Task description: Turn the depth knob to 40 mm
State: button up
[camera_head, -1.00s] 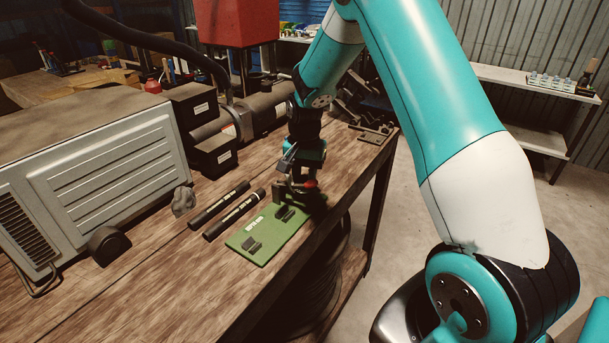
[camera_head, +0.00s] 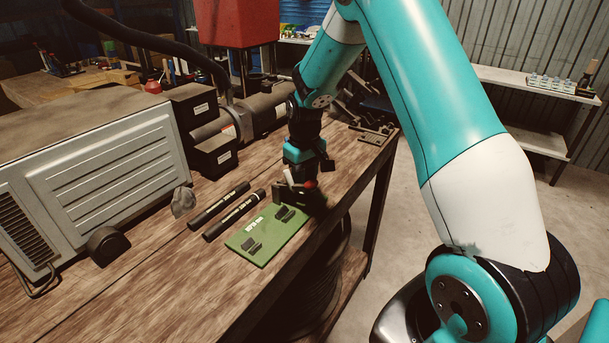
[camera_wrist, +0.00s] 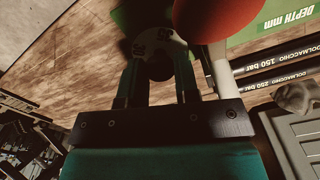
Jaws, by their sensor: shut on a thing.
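The depth knob (camera_wrist: 155,62) is a dark round knob with a pale, numbered dial, seen from above in the wrist view. Numbers that look like 30 and 35 show on the dial, but I cannot tell which value is set. My gripper (camera_wrist: 157,82) has its two fingers on either side of the knob and is shut on it. In the head view my gripper (camera_head: 299,183) points down at the far end of the green plate (camera_head: 248,240), and the knob is hidden there. The plate bears the words "DEPTH mm" in the wrist view.
A red ball (camera_wrist: 205,15) on a pale lever stands close beside my gripper. Two black cylinders (camera_head: 220,205) marked in bar lie left of the plate. A grey vented machine (camera_head: 110,170) fills the left of the bench. The bench's front edge is close on the right.

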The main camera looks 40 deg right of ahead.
jog(key=n, duration=0.3)
jog(key=shift+n, duration=2.2)
jog(key=o, duration=0.6)
jog(key=shift+o, duration=0.2)
jog(key=shift+r, duration=0.1)
notch_tip(320, 180, up, 17)
jog(key=b, duration=0.2)
jog(key=shift+r+b, duration=0.2)
jog(key=shift+b, duration=0.15)
jog(key=shift+a, duration=0.1)
